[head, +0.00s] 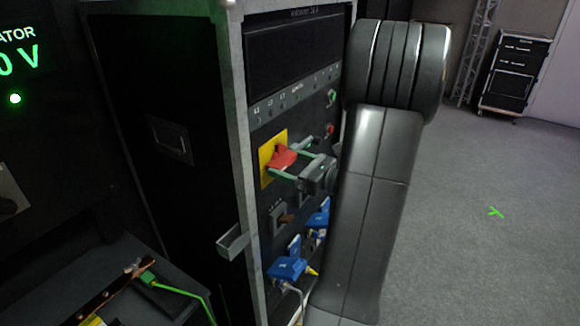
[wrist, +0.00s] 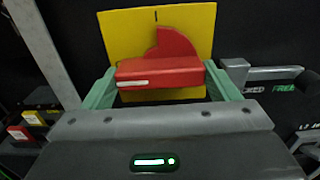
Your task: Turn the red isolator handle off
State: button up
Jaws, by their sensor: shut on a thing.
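The red isolator handle (head: 280,155) sits on a yellow plate (head: 265,178) on the front of the dark rack. My gripper (head: 284,161) reaches it from the right, its green fingers on either side of the handle. In the wrist view the red handle (wrist: 165,72) lies as a nearly level bar with a white stripe at its left end. The gripper's two fingers (wrist: 160,84) are shut on the bar's two ends. A black mark shows at the top of the yellow plate (wrist: 118,30), and the bar hides the plate's middle.
Below the handle are a brown-levered switch (head: 285,219) and blue connectors (head: 287,268) with cables. A metal bracket (head: 232,241) sticks out at the rack's front edge. A green cable (head: 178,290) lies at lower left. Grey floor (head: 480,240) is open to the right.

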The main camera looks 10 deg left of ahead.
jog(key=o, duration=0.9)
jog(key=b+v, duration=0.2)
jog(key=v, duration=1.1)
jog(key=shift+d+b, duration=0.3)
jog(key=shift+d, duration=0.1)
jog(key=shift+s, duration=0.1)
jog(key=p+x, duration=0.3)
jog(key=x, duration=1.1)
jog(key=shift+d, duration=0.1)
